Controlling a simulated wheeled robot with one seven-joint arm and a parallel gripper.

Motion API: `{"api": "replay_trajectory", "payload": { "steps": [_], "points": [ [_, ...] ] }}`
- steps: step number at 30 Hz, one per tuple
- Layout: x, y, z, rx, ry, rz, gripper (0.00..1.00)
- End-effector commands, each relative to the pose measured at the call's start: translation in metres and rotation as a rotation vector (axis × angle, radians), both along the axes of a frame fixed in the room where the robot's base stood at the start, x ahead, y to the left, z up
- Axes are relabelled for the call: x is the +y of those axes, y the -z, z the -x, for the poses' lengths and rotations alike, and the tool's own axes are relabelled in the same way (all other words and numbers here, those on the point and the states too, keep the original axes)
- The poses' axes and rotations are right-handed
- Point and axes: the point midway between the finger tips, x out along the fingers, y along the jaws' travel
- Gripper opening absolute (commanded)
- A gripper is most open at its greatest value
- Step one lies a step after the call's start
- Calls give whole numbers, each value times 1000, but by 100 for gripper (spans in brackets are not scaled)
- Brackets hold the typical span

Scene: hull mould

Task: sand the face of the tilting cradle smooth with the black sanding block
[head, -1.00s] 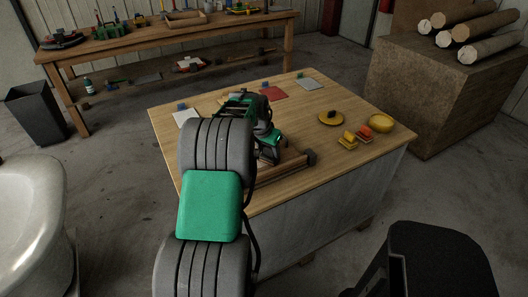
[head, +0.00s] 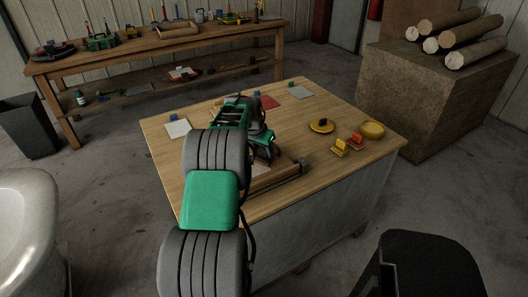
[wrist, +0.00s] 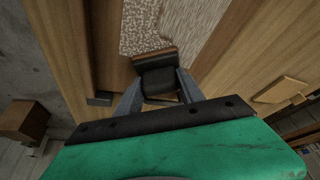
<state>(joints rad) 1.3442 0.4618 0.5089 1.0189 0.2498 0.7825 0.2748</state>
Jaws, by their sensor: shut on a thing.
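My gripper (wrist: 158,88) is shut on the black sanding block (wrist: 158,76), which has a brown strip along its far edge. In the wrist view the block lies over the near end of the cradle's face; whether it touches the face is unclear. The face of the tilting cradle (wrist: 140,28) shows a speckled, rough-looking part on the left and a paler, streaked part on the right. Wooden sides flank it. In the head view the cradle (head: 284,182) sits at the table's near edge, partly behind my arm, and the block is hidden.
The wooden table (head: 220,190) also holds a yellow bowl (head: 372,130), a yellow plate (head: 321,126), small yellow and orange blocks, and flat sheets, one of them red (head: 268,102). A workbench (head: 150,50) with tools and a crate with logs (head: 430,90) stand behind.

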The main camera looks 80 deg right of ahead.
Motion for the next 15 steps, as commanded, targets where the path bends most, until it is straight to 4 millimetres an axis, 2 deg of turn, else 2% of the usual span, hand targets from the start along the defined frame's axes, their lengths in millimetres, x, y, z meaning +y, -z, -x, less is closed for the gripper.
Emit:
{"api": "replay_trajectory", "payload": {
  "steps": [8, 15],
  "points": [
    [2, 3, 1, 1, 1, -5, 13],
    [18, 4, -16, 1, -1, -6, 13]
  ]
}}
